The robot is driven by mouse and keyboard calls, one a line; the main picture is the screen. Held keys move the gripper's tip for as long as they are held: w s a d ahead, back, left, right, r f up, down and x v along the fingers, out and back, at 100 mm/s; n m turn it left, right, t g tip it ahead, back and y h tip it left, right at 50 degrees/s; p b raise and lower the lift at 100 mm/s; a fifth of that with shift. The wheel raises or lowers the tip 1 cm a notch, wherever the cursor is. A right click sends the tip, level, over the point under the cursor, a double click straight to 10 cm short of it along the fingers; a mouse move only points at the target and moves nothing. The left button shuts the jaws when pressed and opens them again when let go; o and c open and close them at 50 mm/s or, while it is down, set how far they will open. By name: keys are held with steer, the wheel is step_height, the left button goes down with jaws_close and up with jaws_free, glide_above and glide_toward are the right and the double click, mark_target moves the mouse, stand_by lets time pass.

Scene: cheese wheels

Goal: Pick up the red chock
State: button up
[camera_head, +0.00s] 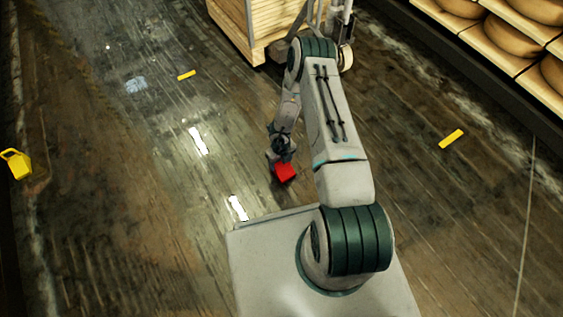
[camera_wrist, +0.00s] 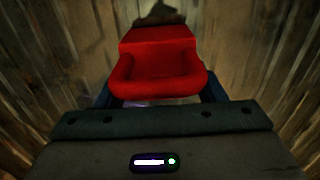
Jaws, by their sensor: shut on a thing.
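The red chock (camera_head: 286,172) shows at the end of my arm in the head view, over the dark plank floor in front of my base. In the wrist view the red chock (camera_wrist: 158,62) fills the upper middle, with a rounded rim on its near side. My gripper (camera_head: 280,158) is shut on it. In the wrist view the gripper (camera_wrist: 158,100) shows dark fingers at both sides of the chock's near end. The fingertips are mostly hidden by the chock. I cannot tell whether the chock touches the floor.
A wooden crate (camera_head: 256,28) on a wheeled cart stands at the back. A shelf (camera_head: 500,50) with cheese wheels runs along the upper right. A yellow object (camera_head: 17,163) stands at the far left.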

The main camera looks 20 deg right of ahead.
step_height(320, 180, up, 4)
steer(key=shift+s+r+p, duration=0.1)
steer(key=shift+r+p, duration=0.1)
steer(key=shift+p, duration=1)
steer(key=s, duration=0.1)
steer(key=s+b, duration=0.1)
steer(key=s, duration=0.1)
steer(key=shift+d+r, duration=0.3)
steer(key=shift+d, duration=0.05)
steer(key=shift+s+d+r+b, duration=0.15)
steer(key=shift+s+b, duration=0.15)
steer(key=shift+b, duration=0.2)
steer(key=s+d+r, duration=0.2)
steer(key=s+r, duration=0.3)
steer(key=s, duration=0.2)
step_height(320, 180, up, 60)
steer(key=n+p, duration=3.2)
steer(key=p, duration=0.4)
glide_above(281, 163)
steer(key=shift+s+r+p, duration=0.25)
steer(key=shift+r+p, duration=0.4)
steer(key=shift+p, duration=0.4)
